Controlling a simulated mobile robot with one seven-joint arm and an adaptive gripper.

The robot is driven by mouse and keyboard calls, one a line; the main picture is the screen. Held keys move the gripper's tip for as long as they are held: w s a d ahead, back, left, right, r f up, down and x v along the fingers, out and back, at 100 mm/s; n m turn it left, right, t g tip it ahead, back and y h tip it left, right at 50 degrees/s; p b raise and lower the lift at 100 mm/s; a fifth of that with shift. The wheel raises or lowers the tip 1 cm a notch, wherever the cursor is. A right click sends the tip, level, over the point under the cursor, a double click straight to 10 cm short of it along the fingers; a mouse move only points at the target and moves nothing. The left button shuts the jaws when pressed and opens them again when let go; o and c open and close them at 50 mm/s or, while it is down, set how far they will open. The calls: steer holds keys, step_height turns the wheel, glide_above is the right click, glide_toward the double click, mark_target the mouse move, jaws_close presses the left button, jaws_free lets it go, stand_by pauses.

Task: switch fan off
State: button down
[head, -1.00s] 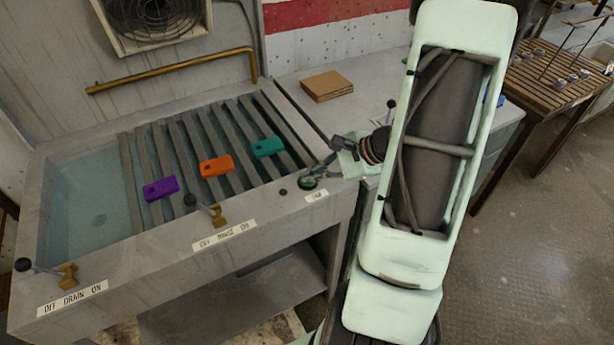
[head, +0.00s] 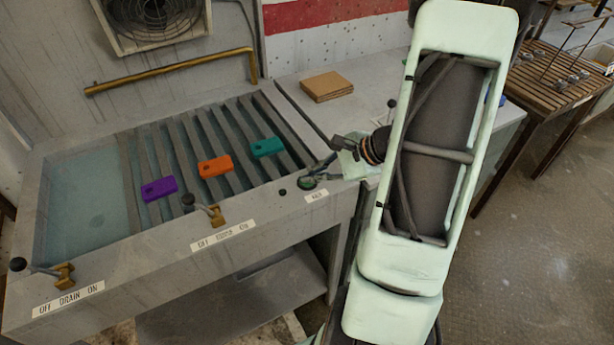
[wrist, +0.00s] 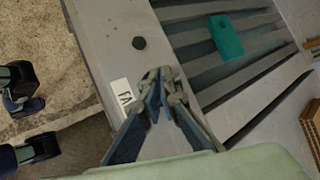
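The fan (head: 155,18) sits in a square housing on the back wall; I cannot tell whether it turns. A small label (head: 316,195) on the sink's front ledge reads FAN in the wrist view (wrist: 122,95). A small black knob (head: 283,193) stands on the ledge left of the label; it also shows in the wrist view (wrist: 139,43). A round dark piece with a green rim (head: 307,182) shows at my fingertips in the head view. My gripper (wrist: 158,88) is low over the ledge beside the label, its fingers together, with nothing seen held. Contact is unclear.
Purple (head: 159,189), orange (head: 216,166) and teal (head: 267,147) blocks lie on the slatted rack (head: 235,130). Drain (head: 64,274) and rinse (head: 216,213) levers stick up along the ledge. A brown stack (head: 327,86) lies on the counter behind.

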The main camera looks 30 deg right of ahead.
steer(key=shift+s+f, duration=0.15)
steer(key=shift+f, duration=0.15)
steer(key=shift+w+r+p, duration=0.15)
steer(key=shift+r+p, duration=0.85)
steer(key=shift+r, duration=0.6)
steer(key=shift+w+r+p, duration=0.1)
steer(key=shift+r+p, duration=0.85)
steer(key=shift+r, duration=0.65)
